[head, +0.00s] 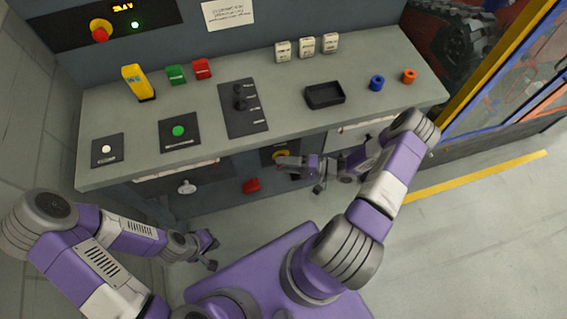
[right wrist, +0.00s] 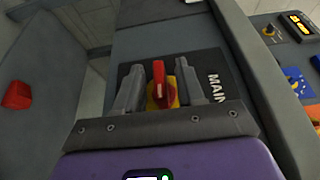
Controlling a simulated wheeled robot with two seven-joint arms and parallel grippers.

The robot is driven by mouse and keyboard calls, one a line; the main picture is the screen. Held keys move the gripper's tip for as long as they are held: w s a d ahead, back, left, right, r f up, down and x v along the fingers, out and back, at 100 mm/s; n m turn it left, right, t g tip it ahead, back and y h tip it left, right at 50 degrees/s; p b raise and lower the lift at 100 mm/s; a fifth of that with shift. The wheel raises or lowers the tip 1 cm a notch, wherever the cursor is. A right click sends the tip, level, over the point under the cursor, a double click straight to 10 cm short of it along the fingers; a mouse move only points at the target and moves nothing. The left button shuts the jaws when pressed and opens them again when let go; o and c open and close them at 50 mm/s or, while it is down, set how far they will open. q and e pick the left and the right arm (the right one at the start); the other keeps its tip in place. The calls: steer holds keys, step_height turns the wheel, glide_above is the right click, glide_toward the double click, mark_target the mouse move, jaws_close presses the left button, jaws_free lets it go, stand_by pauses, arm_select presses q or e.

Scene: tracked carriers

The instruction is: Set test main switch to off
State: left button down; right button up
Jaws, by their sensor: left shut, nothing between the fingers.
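The main switch has a red handle (right wrist: 160,88) on a yellow plate (right wrist: 178,94), mounted on a dark panel lettered MAIN (right wrist: 214,84). The switch's yellow also shows on the console front in the head view (head: 281,154), partly hidden by my right gripper (head: 285,168). In the right wrist view my right gripper (right wrist: 160,84) is open, with a finger on each side of the red handle and gaps between. The handle lies roughly parallel to the fingers. Its on and off marks cannot be read. My left gripper (head: 211,252) is shut and empty, low in front of the console.
The console top (head: 200,130) carries a yellow device (head: 137,82), a lever panel (head: 243,108), a black tray (head: 324,95) and several small blocks and rings. A red part (head: 251,186) and a silver knob (head: 186,187) are on the console front. A yellow-framed barrier (head: 490,70) stands at right.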

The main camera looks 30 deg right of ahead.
steer(key=shift+w+a, duration=0.1)
steer(key=shift+a, duration=0.1)
steer(key=shift+c, duration=0.4)
jaws_close()
